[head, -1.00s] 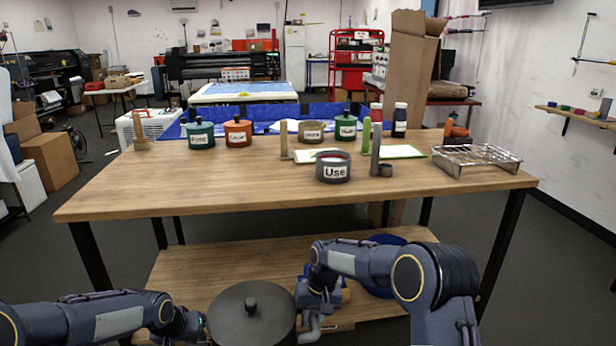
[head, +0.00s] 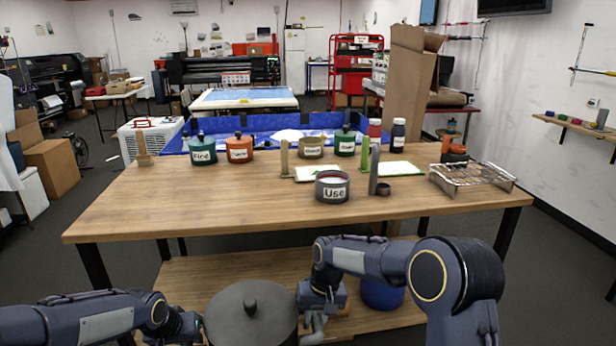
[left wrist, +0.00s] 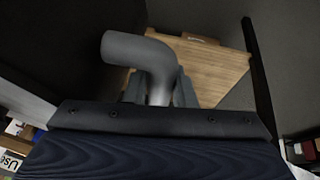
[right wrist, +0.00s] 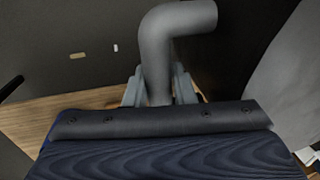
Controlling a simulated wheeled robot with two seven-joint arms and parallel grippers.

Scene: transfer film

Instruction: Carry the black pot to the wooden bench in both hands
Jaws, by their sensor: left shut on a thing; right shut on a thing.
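The black pot (head: 251,309) with its lid and knob is at the bottom middle of the head view, held between my two arms in front of the wooden bench (head: 150,215). My left gripper (head: 196,328) is at the pot's left side, shut on a grey bent handle (left wrist: 150,60) in the left wrist view. My right gripper (head: 308,322) is at the pot's right side, shut on the other grey handle (right wrist: 160,45) in the right wrist view. The pot looks level. Its lower part is out of the frame.
The bench top holds a grey "Use" pot (head: 332,187), several lidded pots along the back, bottles and a wire rack (head: 472,178) at right. The front left of the top is clear. A lower shelf (head: 190,275) carries a blue container (head: 383,294).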

